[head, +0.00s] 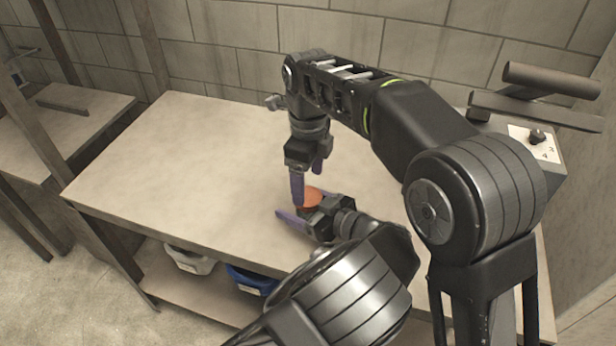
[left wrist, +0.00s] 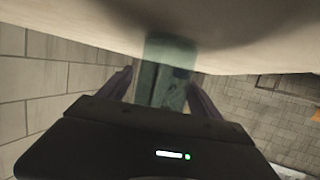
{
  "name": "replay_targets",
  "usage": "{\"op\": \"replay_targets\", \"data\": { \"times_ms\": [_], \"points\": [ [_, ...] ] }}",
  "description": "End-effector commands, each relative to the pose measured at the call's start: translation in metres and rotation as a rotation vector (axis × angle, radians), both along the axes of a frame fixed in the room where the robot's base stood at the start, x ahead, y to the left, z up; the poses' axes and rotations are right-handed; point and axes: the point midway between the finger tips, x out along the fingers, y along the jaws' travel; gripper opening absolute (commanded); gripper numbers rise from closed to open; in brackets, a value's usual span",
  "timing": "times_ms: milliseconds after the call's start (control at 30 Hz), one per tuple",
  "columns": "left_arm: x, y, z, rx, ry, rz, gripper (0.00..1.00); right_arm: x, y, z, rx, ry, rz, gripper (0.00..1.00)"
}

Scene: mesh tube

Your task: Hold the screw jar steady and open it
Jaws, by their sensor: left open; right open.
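The screw jar's round orange lid (head: 313,196) shows on the table in the head view. Its body is mostly hidden by my grippers there. In the left wrist view a teal, see-through jar body (left wrist: 168,58) stands between the purple fingers of my left gripper (left wrist: 162,88). My left gripper (head: 296,221) lies low and level beside the jar in the head view, open around it; I cannot tell whether the fingers touch it. My right gripper (head: 307,184) points down from above, open, with its purple fingers at the lid. Contact with the lid is unclear.
The pale table (head: 190,165) is bare to the left of the jar. A box with a knob (head: 537,138) stands at the right. A white bin (head: 190,261) and a blue bin (head: 250,281) sit on the shelf below. A block wall (head: 240,45) is behind.

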Motion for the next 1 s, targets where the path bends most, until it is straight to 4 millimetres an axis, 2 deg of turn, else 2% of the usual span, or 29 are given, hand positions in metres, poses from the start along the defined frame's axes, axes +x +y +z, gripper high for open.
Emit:
{"op": "replay_targets", "data": {
  "times_ms": [167, 600, 1000],
  "points": [
    [-0.007, -0.009, 0.002, -0.003, 0.0, -0.002, 0.74, 0.0, 0.0, -0.003, 0.0, 0.0, 0.0, 0.76],
    [-0.046, -0.055, 0.021, -0.001, 0.0, -0.002, 0.74, 0.0, 0.0, -0.012, 0.0, 0.0, 0.0, 0.76],
    [-0.048, -0.058, 0.023, -0.003, -0.001, -0.004, 0.74, 0.001, 0.0, -0.01, 0.004, -0.002, 0.002, 0.76]
  ]
}}
